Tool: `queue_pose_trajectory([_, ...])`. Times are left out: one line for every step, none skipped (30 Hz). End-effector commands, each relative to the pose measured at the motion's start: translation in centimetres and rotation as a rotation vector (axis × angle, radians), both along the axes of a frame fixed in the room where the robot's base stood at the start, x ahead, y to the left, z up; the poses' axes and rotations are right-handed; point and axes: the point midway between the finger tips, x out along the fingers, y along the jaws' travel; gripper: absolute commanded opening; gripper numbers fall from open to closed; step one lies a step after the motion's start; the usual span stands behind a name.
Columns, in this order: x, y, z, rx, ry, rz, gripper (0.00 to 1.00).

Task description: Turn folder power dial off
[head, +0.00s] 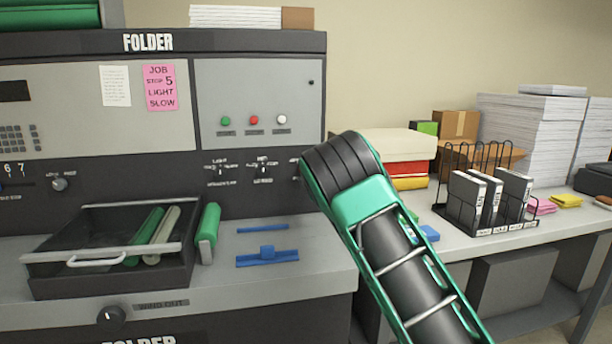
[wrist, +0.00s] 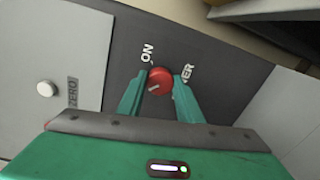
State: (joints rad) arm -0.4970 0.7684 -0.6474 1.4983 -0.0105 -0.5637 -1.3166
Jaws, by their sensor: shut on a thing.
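The folder machine (head: 255,205) stands at the left in the head view, with "FOLDER" on its top edge. Its red power dial (wrist: 159,80) shows in the wrist view on a dark panel, with the word "ON" above it and letters ending "WER" to its right. A pale pointer mark on the dial runs toward its lower left. My gripper (wrist: 157,90) is shut on the dial, one green finger on each side. In the head view my arm covers the dial and my fingers.
A drawer tray (head: 110,262) with green and pale rollers sits on the machine's ledge, beside a blue bar piece (head: 267,257). On the right-hand table stand a wire rack (head: 462,218) of binders and tall paper stacks (head: 528,135). A white button (wrist: 46,88) lies left of the dial.

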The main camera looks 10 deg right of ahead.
Motion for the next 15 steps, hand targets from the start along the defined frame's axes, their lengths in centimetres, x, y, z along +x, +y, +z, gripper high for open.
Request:
queue_pose_trajectory([-0.06,0.45,-0.67,0.001,0.011,0.005,0.1])
queue_pose_trajectory([-0.06,0.46,-0.68,0.001,0.011,0.006,0.1])
queue_pose_trajectory([-0.06,0.47,-0.69,0.001,0.011,0.006,0.1])
queue_pose_trajectory([-0.06,0.48,-0.7,0.001,0.012,0.006,0.1])
queue_pose_trajectory([-0.06,0.48,-0.71,0.001,0.012,0.006,0.1])
queue_pose_trajectory([-0.07,0.49,-0.72,0.001,0.012,0.006,0.1])
queue_pose_trajectory([-0.07,0.5,-0.73,0.001,0.012,0.006,0.1])
queue_pose_trajectory([-0.07,0.5,-0.74,0.001,0.012,0.006,0.1])
queue_pose_trajectory([-0.07,0.51,-0.77,0.001,0.012,0.006,0.1])
queue_pose_trajectory([-0.07,0.52,-0.77,0.001,0.013,0.006,0.37])
queue_pose_trajectory([-0.07,0.51,-0.77,0.001,0.013,0.006,0.44])
queue_pose_trajectory([-0.06,0.49,-0.73,0.001,0.012,0.006,0.51])
queue_pose_trajectory([-0.05,0.47,-0.68,0.001,0.011,0.005,0.51])
queue_pose_trajectory([-0.05,0.42,-0.62,0.001,0.01,0.005,0.51])
queue_pose_trajectory([-0.05,0.36,-0.54,0.001,0.009,0.004,0.51])
